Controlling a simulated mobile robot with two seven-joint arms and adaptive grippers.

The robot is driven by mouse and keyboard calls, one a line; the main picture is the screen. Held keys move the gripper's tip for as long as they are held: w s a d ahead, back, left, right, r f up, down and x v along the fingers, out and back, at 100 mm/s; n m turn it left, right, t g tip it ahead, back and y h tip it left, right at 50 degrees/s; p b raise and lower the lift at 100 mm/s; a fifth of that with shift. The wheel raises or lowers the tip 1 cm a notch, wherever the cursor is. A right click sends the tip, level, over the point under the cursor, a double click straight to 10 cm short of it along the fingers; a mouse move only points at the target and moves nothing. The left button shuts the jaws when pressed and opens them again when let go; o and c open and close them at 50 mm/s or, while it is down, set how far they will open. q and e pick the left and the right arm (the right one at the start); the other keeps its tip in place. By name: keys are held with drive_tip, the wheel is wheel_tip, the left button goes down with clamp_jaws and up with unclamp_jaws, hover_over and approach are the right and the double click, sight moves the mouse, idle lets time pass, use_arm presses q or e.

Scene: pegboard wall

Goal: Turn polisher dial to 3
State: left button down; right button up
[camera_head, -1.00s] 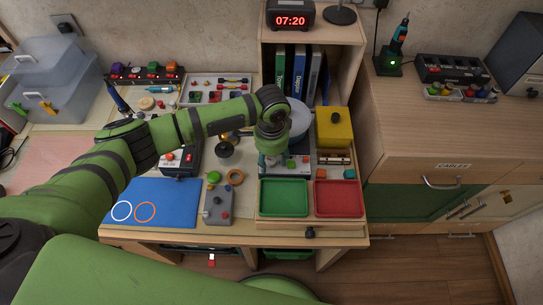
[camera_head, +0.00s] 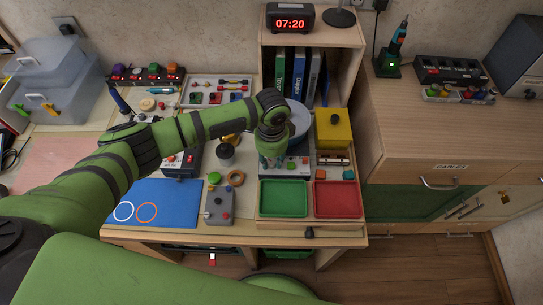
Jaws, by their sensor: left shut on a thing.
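The polisher is a grey box (camera_head: 298,166) with a round blue-grey disc (camera_head: 299,122) at its back, standing behind the green and red trays. My left arm reaches across the table from the left. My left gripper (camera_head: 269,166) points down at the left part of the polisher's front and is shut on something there. The dial is hidden behind the gripper, so its setting cannot be read. My right gripper is not in view.
A green tray (camera_head: 284,198) and a red tray (camera_head: 337,199) lie just in front of the polisher. A yellow box (camera_head: 333,129) stands to its right. A grey control box (camera_head: 219,205) and a blue mat (camera_head: 165,203) lie to the left.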

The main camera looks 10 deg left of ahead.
use_arm(q)
drive_tip(key=m+p, duration=0.1)
drive_tip(key=m, duration=0.4)
drive_tip(key=shift+m, duration=0.3)
drive_tip(key=m, duration=0.5)
drive_tip(key=shift+m, duration=0.3)
drive_tip(key=m, duration=0.6)
drive_tip(key=m+b, duration=0.1)
drive_tip(key=m, duration=0.5)
drive_tip(key=shift+m+b, duration=0.3)
drive_tip(key=c, duration=1)
unclamp_jaws()
drive_tip(key=shift+r, duration=0.15)
